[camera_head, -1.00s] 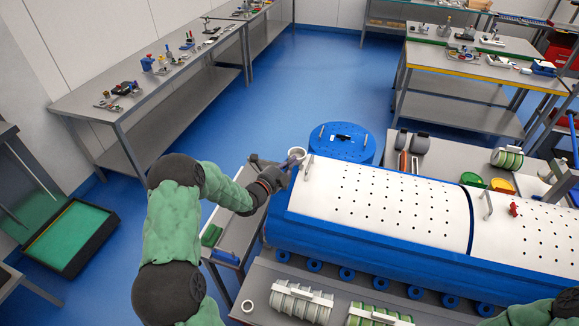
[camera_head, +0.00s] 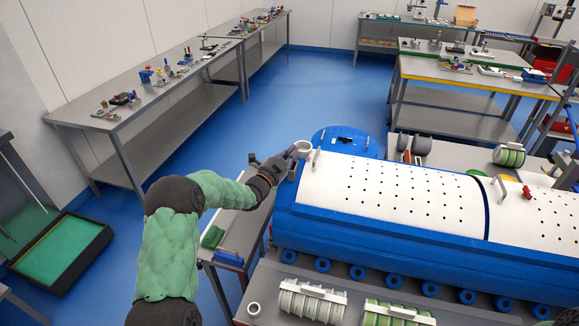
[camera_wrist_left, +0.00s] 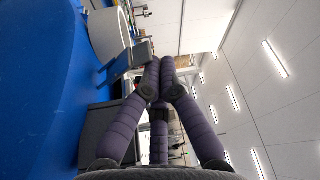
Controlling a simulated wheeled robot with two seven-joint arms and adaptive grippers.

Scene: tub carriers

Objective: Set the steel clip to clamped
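The gripper hides most of this spot in the head view, so the clip's setting cannot be read. My right gripper is out of view.
A small grey table (camera_head: 238,225) stands under my left forearm. Blue floor is open beyond.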

